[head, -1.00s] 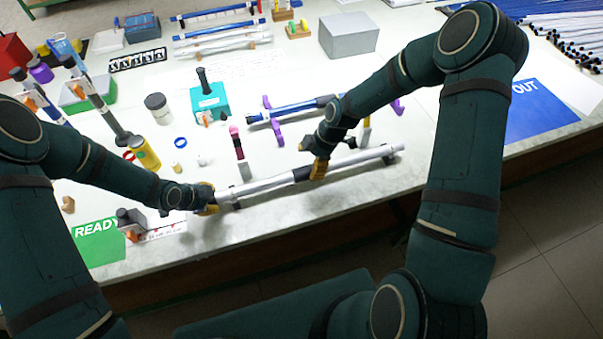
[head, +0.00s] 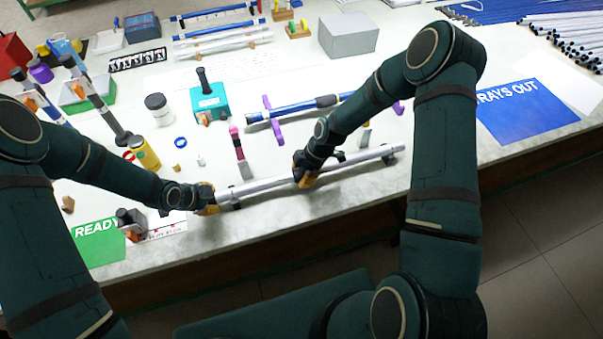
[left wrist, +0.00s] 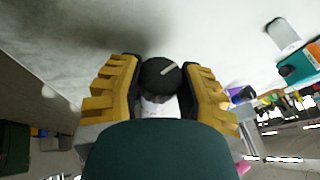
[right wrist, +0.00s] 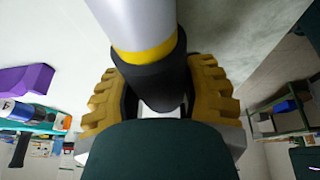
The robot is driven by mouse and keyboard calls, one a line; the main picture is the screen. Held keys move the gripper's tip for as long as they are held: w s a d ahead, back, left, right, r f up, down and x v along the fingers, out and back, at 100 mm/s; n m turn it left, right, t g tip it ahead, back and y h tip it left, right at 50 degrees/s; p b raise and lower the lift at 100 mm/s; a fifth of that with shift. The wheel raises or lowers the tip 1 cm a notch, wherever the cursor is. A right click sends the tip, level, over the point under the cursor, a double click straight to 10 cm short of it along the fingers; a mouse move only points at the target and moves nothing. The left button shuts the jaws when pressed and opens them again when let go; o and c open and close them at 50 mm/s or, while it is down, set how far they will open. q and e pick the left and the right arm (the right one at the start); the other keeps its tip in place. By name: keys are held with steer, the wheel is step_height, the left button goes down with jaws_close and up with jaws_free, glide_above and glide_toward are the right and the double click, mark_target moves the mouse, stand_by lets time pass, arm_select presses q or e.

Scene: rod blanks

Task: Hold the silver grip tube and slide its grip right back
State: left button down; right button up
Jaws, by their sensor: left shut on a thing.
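The silver grip tube (head: 348,161) lies lengthwise along the table's front edge, its right end near a dark support. My left gripper (head: 208,198) is shut on its left end; the black end piece (left wrist: 160,78) shows between the fingers in the left wrist view. My right gripper (head: 305,175) is around the tube near its middle. In the right wrist view the black grip (right wrist: 155,82), with a yellow ring (right wrist: 147,53) at its edge, sits between the right fingers (right wrist: 160,100). Whether those fingers press on it I cannot tell. In the head view the right gripper mostly hides the grip.
A blue tube (head: 290,110) lies on purple supports (head: 272,122) behind the silver tube. A green READY mat (head: 95,247) lies front left, a blue mat (head: 525,113) right.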

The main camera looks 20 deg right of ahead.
mark_target(257, 184)
steer(key=a, duration=1.4)
steer(key=shift+a, duration=0.2)
jaws_close()
arm_select(q)
steer(key=shift+d, duration=0.1)
arm_select(e)
steer(key=o, duration=1.3)
jaws_free()
steer(key=shift+o, duration=0.2)
steer(key=shift+d+r, duration=0.1)
steer(key=shift+d, duration=0.05)
steer(key=shift+v, duration=3.85)
steer(key=shift+s, duration=0.1)
arm_select(q)
steer(key=c, duration=0.6)
jaws_free()
steer(key=shift+o, duration=0.2)
